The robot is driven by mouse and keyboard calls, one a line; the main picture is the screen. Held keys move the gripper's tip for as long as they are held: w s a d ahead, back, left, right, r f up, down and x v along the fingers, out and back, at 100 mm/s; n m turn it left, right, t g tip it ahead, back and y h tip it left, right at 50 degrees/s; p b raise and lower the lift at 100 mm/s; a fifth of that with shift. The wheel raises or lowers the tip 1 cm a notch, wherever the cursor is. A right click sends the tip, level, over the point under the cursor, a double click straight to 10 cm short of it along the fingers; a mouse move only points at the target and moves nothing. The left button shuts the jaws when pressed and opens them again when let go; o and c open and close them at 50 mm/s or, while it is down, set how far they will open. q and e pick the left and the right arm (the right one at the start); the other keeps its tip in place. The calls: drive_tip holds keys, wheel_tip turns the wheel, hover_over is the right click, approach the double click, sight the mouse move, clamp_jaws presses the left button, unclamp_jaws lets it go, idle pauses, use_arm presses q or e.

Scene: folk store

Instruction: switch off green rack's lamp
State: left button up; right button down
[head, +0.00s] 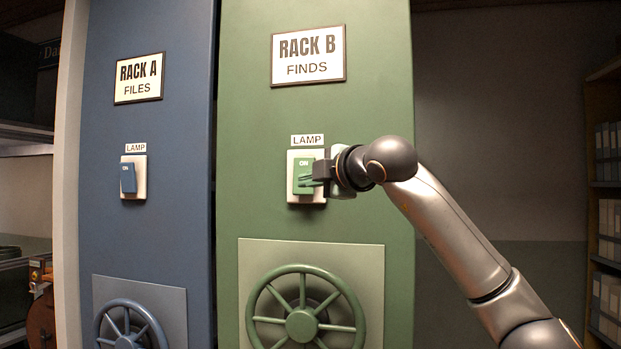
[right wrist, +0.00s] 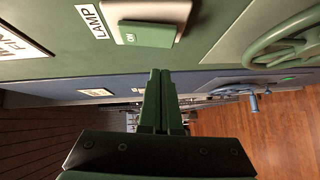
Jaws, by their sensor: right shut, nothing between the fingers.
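The green rack (head: 360,90), labelled RACK B FINDS, stands in the middle of the head view. Its lamp switch (head: 303,172) is a green rocker marked ON on a pale plate, under a LAMP label (head: 307,140). My right gripper (head: 308,182) is shut and empty, its fingertips in front of the switch's lower part in the head view. In the right wrist view the shut fingers (right wrist: 161,75) point toward the rack, just beside the switch (right wrist: 148,33); I cannot tell whether they touch it. The rocker's lower part is partly hidden by the fingers in the head view.
The blue rack (head: 185,60), labelled RACK A FILES, stands at the left with its own lamp switch (head: 128,179). A green handwheel (head: 303,324) juts out below the green switch, and a blue handwheel (head: 128,340) is at lower left. Shelves with binders (head: 607,220) stand at the right.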

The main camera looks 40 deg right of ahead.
sight(303, 189)
drive_tip(key=w+d, duration=0.1)
drive_tip(key=w+d+p, duration=0.1)
drive_tip(key=w, duration=0.1)
drive_tip(key=shift+w+d+f, duration=0.1)
drive_tip(key=shift+d+f, duration=0.05)
drive_tip(key=shift+d, duration=0.1)
drive_tip(key=shift+w+d+f+n+t+b, duration=0.3)
drive_tip(key=shift+w+d+f+b, duration=0.35)
drive_tip(key=shift+b, duration=0.55)
use_arm(q)
drive_tip(key=shift+f, duration=0.15)
use_arm(e)
drive_tip(key=shift+s+r, duration=0.1)
drive_tip(key=shift+r, duration=0.25)
use_arm(q)
drive_tip(key=shift+w, duration=0.1)
drive_tip(key=shift+a, duration=0.1)
use_arm(e)
drive_tip(key=shift+f, duration=0.1)
